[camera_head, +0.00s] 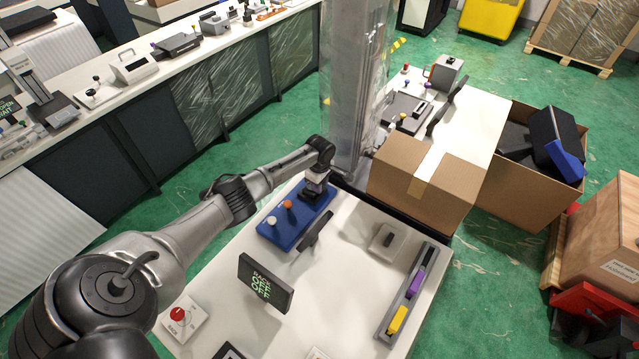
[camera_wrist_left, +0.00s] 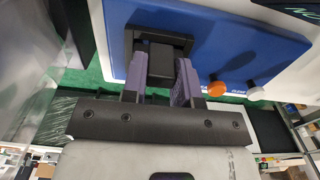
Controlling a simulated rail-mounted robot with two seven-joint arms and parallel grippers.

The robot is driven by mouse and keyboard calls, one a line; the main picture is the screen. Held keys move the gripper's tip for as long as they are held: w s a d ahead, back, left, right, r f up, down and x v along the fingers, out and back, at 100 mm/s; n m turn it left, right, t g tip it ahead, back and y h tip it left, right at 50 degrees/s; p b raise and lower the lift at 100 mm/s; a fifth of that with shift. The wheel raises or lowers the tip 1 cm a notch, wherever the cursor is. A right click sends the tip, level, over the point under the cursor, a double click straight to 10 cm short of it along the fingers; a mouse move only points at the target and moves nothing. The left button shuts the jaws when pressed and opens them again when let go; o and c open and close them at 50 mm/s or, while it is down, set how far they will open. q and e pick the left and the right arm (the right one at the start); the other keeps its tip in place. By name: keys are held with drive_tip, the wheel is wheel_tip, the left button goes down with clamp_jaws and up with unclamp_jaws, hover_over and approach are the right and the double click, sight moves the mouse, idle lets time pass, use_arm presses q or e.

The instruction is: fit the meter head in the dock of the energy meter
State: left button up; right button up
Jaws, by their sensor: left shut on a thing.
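A blue board (camera_head: 291,224) with an orange knob (camera_head: 287,204) and a white knob (camera_head: 271,221) lies on the near white table. My left gripper (camera_head: 317,188) is at the board's far end. In the left wrist view my left gripper (camera_wrist_left: 160,75) is shut on a dark block (camera_wrist_left: 161,60), with one purple-grey finger on each side. The block is at a black frame (camera_wrist_left: 158,34) on the blue board; I cannot tell how deep it sits. No readable label shows which thing is the energy meter or its head. My right gripper is not in view.
A black display (camera_head: 265,283) stands near the front, with a red knob box (camera_head: 181,317) left of it. A light pad (camera_head: 384,239) and a rail (camera_head: 416,272) with purple and yellow blocks lie at right. A cardboard box (camera_head: 423,184) stands behind. Bare table lies between.

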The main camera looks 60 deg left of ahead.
use_arm(q)
drive_tip(key=shift+f+b, duration=0.5)
drive_tip(key=shift+f, duration=0.3)
drive_tip(key=o, duration=1.1)
drive_tip(key=shift+c, duration=0.2)
wheel_tip(320, 180, up, 14)
drive_tip(key=p, duration=0.2)
drive_tip(key=shift+f, duration=0.1)
